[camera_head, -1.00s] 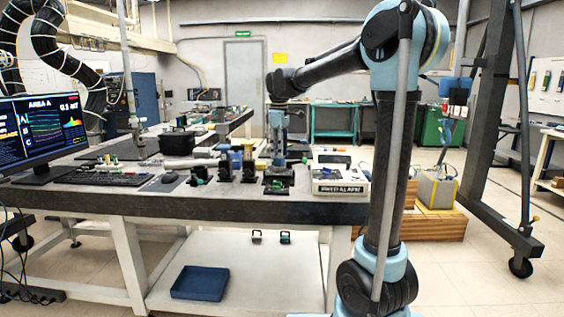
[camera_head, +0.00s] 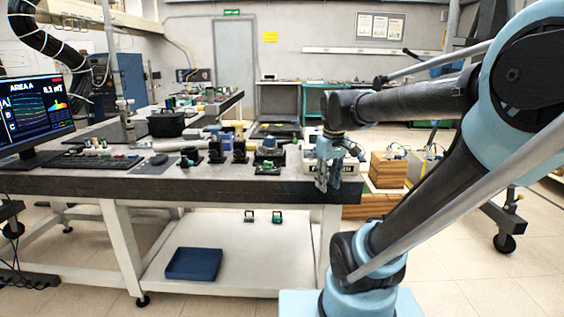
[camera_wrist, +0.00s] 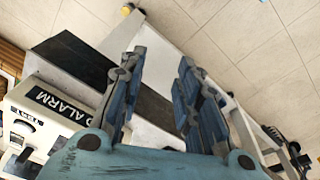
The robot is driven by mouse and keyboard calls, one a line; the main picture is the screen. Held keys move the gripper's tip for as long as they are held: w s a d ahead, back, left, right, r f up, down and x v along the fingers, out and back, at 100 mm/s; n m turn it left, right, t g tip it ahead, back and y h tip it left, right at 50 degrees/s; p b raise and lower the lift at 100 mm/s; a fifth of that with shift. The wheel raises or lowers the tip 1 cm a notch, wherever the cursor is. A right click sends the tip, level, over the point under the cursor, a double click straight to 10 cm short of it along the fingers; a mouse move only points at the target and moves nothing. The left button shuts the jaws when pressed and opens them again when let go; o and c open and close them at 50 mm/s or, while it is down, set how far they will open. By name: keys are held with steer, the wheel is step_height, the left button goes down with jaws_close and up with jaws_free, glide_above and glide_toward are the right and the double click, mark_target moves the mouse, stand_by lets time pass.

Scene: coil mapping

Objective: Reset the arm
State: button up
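My gripper (camera_head: 328,178) hangs at the right front corner of the dark-topped workbench (camera_head: 150,188) in the head view, pointing down. In the wrist view my gripper (camera_wrist: 158,80) shows two blue fingers spread apart with nothing between them. The bench edge and the floor show beyond the fingers. A white alarm box (camera_wrist: 45,110) lies left of the fingers in the wrist view. My arm fills the right side of the head view, bent at the elbow.
A monitor (camera_head: 30,110) and a keyboard (camera_head: 95,162) stand on the bench's left. Several small optical mounts (camera_head: 216,152) stand along its front. A blue tray (camera_head: 193,263) lies on the lower shelf. Wooden crates (camera_head: 388,170) stand right of the bench.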

steer(key=s+d+f+m, duration=0.4)
steer(key=s+f+m, duration=0.1)
steer(key=s+f, duration=0.5)
step_height(320, 180, down, 2)
steer(key=shift+s+d+f+t, duration=0.1)
steer(key=shift+s+d+t, duration=0.15)
steer(key=shift+t, duration=0.15)
